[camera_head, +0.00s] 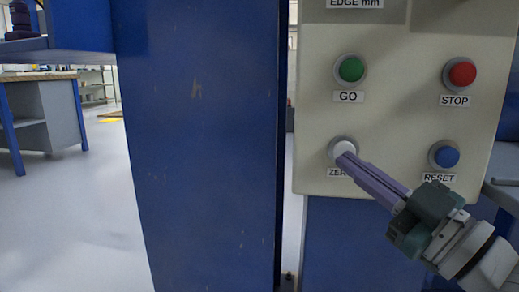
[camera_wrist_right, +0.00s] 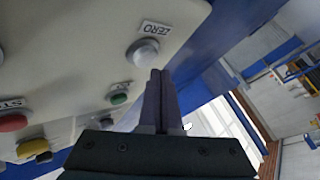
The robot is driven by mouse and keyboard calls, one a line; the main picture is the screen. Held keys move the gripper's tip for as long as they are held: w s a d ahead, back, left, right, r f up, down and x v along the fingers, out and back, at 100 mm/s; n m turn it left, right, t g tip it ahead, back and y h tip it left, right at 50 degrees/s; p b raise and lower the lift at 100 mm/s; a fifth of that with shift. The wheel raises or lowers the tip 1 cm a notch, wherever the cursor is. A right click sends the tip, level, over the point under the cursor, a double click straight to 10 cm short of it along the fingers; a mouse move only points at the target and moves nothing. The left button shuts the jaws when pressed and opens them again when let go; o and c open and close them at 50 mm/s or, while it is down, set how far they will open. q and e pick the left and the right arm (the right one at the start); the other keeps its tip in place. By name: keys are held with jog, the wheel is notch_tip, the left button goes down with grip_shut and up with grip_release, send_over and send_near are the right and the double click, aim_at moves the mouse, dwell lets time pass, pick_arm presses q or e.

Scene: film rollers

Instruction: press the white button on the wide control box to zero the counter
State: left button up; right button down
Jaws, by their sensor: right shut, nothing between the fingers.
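The wide control box (camera_head: 405,120) is cream-coloured and fills the upper right of the head view. Its white button (camera_head: 344,147) is at the lower left of the panel, above the partly covered ZERO label (camera_head: 336,173). My right gripper (camera_head: 346,159) is shut and empty, its fingertips overlapping the button's lower edge in the head view. In the right wrist view the white button (camera_wrist_right: 143,53) appears just left of and above the fingertips (camera_wrist_right: 158,74). I cannot tell whether they touch it. My left gripper is not in view.
On the same panel are a green GO button (camera_head: 351,69), a red STOP button (camera_head: 462,74) and a blue RESET button (camera_head: 446,156); my right gripper is below and left of RESET. A blue column (camera_head: 205,140) stands left of the box. A workbench (camera_head: 45,115) is farther left.

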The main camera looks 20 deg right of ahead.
jog(key=shift+w, duration=0.1)
dwell(0.3)
jog(key=shift+w+d, duration=0.2)
jog(key=shift+w, duration=0.1)
jog(key=shift+w+d+b, duration=0.25)
jog(key=shift+w+b, duration=0.05)
jog(key=shift+w, duration=0.05)
dwell(0.8)
dwell(0.3)
jog(key=shift+s+a+p, duration=0.45)
jog(key=shift+s+p, duration=0.25)
jog(key=shift+s, duration=0.05)
